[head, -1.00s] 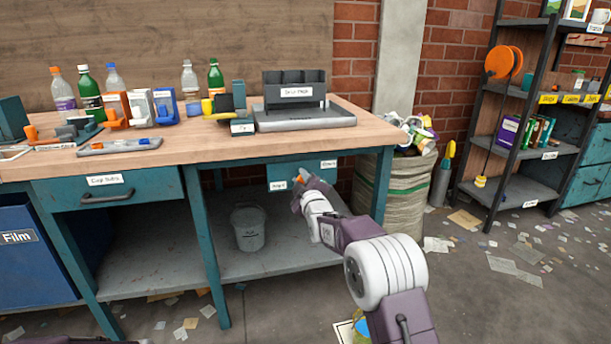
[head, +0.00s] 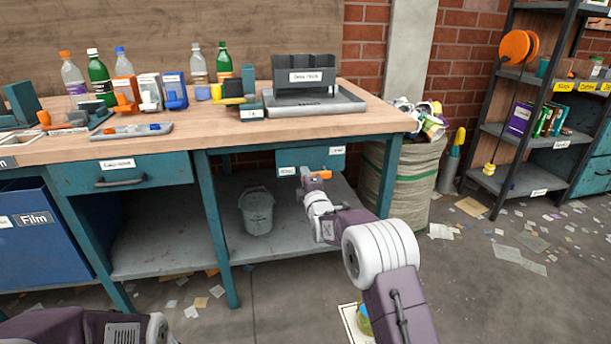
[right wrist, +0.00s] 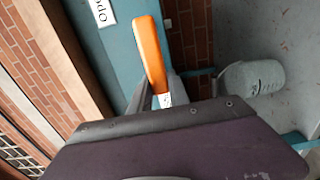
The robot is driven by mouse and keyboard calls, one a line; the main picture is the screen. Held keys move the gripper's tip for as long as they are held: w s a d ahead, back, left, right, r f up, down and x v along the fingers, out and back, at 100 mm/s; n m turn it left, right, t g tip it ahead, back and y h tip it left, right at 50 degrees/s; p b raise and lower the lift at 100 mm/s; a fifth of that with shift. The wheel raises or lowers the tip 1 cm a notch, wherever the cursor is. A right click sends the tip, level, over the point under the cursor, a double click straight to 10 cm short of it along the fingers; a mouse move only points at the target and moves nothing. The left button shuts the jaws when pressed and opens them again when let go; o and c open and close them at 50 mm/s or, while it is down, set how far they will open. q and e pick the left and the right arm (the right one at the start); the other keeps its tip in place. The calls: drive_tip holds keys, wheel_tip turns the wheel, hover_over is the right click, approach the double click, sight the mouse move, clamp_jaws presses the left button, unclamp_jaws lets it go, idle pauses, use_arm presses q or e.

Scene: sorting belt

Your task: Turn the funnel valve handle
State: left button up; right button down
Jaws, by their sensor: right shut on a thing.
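The orange valve handle (head: 323,175) is in front of a teal panel (head: 309,159) under the workbench top. In the head view it lies nearly sideways. In the right wrist view the handle (right wrist: 150,52) is a long orange bar running up from between my fingers. My right gripper (head: 309,177) is shut on the handle; its grey fingers also show in the right wrist view (right wrist: 153,96). The panel has two white labels; the one in the right wrist view reads "Open" (right wrist: 101,11). The funnel itself cannot be made out. My left gripper is out of view.
The workbench (head: 217,137) carries bottles, small dispensers and a grey tray (head: 312,104). A grey bucket (head: 257,212) stands on its lower shelf. A full sack (head: 405,180) and a dark shelf rack (head: 520,130) stand to the right. The floor has scattered paper scraps.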

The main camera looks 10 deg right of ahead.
drive_tip(key=shift+f, duration=0.2)
drive_tip(key=c, duration=1.2)
unclamp_jaws()
drive_tip(key=shift+c, duration=0.2)
drive_tip(key=shift+r, duration=0.1)
drive_tip(key=shift+s, duration=0.15)
drive_tip(key=s, duration=0.8)
drive_tip(key=shift+s+d, duration=0.15)
drive_tip(key=shift+s, duration=0.25)
